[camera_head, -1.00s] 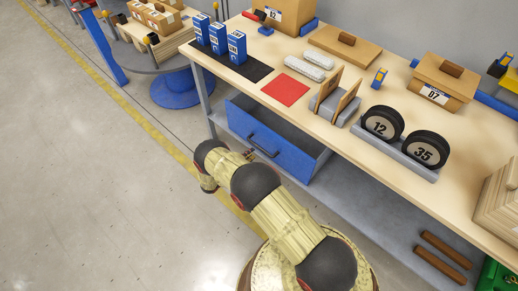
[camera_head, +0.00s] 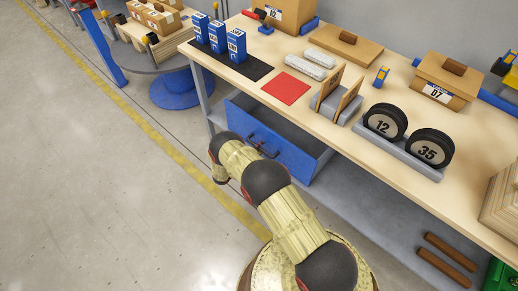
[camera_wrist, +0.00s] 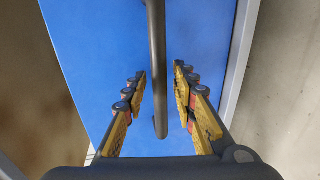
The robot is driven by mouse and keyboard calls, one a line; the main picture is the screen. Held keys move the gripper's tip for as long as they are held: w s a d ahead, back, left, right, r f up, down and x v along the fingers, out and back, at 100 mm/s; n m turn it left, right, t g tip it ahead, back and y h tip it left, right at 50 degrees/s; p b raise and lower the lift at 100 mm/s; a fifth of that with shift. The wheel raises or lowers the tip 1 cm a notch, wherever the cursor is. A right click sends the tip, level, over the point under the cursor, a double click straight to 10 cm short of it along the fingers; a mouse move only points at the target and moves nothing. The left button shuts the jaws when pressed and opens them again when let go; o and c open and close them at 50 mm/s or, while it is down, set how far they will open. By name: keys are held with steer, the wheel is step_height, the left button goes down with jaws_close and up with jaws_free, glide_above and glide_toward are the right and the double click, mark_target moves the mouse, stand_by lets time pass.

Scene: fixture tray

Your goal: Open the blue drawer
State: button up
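The blue drawer (camera_head: 290,153) is under the workbench. A grey inner space shows behind its front's top edge, so it stands partly out. Its dark bar handle (camera_wrist: 157,65) crosses the blue front (camera_wrist: 105,50) in the wrist view. My gripper (camera_wrist: 160,76) is open, with one finger on each side of the handle and a visible gap on both sides. In the head view my gripper (camera_head: 262,145) is at the drawer front, partly hidden by my arm, and contact with the handle cannot be told there.
The workbench top (camera_head: 330,120) carries blue boxes (camera_head: 236,45), a red mat (camera_head: 286,88), round weights (camera_head: 385,123) and cartons. A grey lower shelf (camera_head: 370,205) runs to the right of the drawer. The floor (camera_head: 90,190) to the left is clear.

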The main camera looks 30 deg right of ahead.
steer(key=shift+c, duration=1.2)
steer(key=c, duration=0.4)
jaws_close()
